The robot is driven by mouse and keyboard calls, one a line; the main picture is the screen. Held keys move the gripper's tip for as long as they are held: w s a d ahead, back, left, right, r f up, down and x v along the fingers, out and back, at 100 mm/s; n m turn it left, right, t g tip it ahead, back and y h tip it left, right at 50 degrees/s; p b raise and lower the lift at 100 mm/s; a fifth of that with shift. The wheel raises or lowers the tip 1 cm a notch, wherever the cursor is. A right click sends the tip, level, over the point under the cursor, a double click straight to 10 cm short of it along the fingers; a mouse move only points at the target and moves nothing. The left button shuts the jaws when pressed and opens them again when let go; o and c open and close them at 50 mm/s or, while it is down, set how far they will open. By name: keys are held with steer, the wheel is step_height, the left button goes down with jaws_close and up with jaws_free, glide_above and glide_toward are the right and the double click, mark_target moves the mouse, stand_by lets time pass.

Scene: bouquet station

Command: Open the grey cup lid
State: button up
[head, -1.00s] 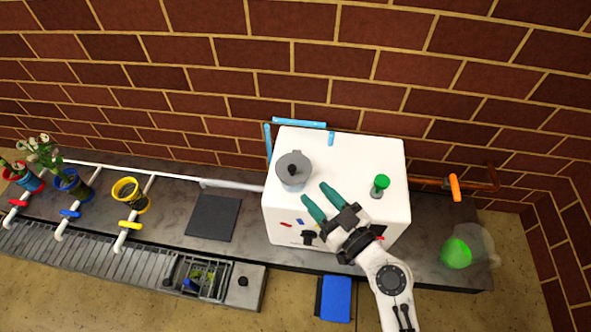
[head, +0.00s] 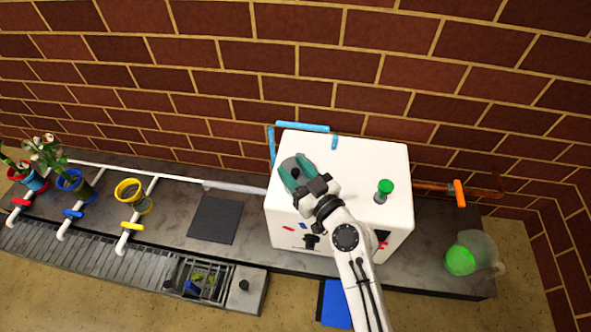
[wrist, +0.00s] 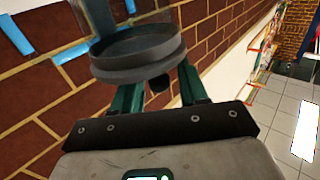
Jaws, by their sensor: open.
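The grey cup stands on top of the white box (head: 340,165), near its left side. Its grey lid (head: 284,161) is partly hidden by my fingers in the head view, with the black knob (head: 295,173) showing between them. My gripper (head: 298,170) is over the lid, its two green fingers spread. In the wrist view the round grey lid (wrist: 138,48) fills the upper middle and sits on the cup. The black knob (wrist: 158,83) shows between the open fingers (wrist: 158,88), with gaps beside it; I cannot tell whether either finger touches the lid.
A green-capped item (head: 384,190) stands at the right on the box. A jug with green contents (head: 462,259) stands far right. A dark pad (head: 214,219) and a yellow pot (head: 130,192) are left.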

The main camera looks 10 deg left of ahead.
jaws_close()
stand_by(0.3)
steer(key=shift+r, duration=0.1)
